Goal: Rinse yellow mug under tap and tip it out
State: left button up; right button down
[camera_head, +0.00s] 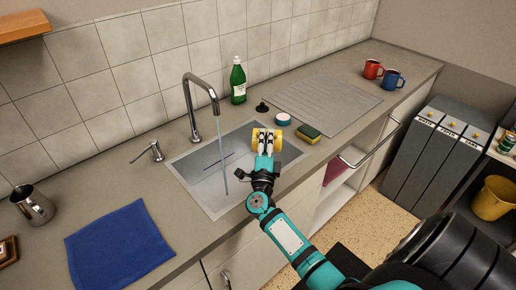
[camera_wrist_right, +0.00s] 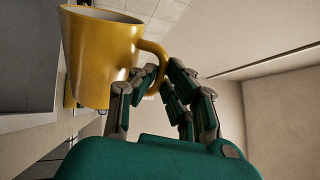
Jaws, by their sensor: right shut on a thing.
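The yellow mug (camera_head: 256,143) is above the right side of the sink (camera_head: 185,158). My right gripper (camera_head: 265,142) is shut on the mug and partly covers it in the head view. In the right wrist view the mug (camera_wrist_right: 98,55) is large, and the fingers (camera_wrist_right: 150,88) are at its handle. The mug's inside is mostly hidden, so I cannot tell whether it holds water. The tap (camera_head: 196,100) is running, and a thin stream (camera_head: 221,155) falls into the sink to the left of the mug. My left gripper is not in view.
A green bottle (camera_head: 238,82), a dark plug (camera_head: 262,107), a blue-and-white round container (camera_head: 283,119) and a sponge (camera_head: 309,134) stand around the sink's right end. A blue cloth (camera_head: 118,245) lies at left. Red (camera_head: 372,69) and blue (camera_head: 393,80) mugs stand beyond the drainboard (camera_head: 322,104).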

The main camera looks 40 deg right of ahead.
aim_at(277, 150)
jog(key=f+m+g+b, duration=0.1)
jog(key=m+b, duration=0.1)
jog(key=m, duration=0.1)
jog(key=s+d+f+m+g+h+b, duration=0.1)
jog(key=m+b, duration=0.2)
jog(key=s+f+m+g+h+b, duration=0.1)
jog(key=m+b, duration=0.1)
jog(key=shift+s+d+f+m, duration=0.15)
jog(key=shift+d+m, duration=0.2)
jog(key=shift+m, duration=0.05)
notch_tip(277, 150, down, 3)
jog(key=m+g+b, duration=0.1)
jog(key=m+b, duration=0.1)
jog(key=m, duration=0.1)
jog(key=m+g+b, duration=0.1)
jog(key=m+b, duration=0.2)
jog(key=shift+g, duration=0.3)
pick_arm(q)
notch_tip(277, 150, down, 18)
jog(key=b, duration=0.4)
jog(key=shift+b, duration=0.35)
pick_arm(e)
jog(key=f+m, duration=0.1)
jog(key=m, duration=0.1)
jog(key=m+g, duration=0.1)
jog(key=m, duration=0.1)
jog(key=w+a+f+m, duration=0.1)
jog(key=m, duration=0.1)
jog(key=shift+f+m+y, duration=0.35)
jog(key=shift+m+y, duration=0.05)
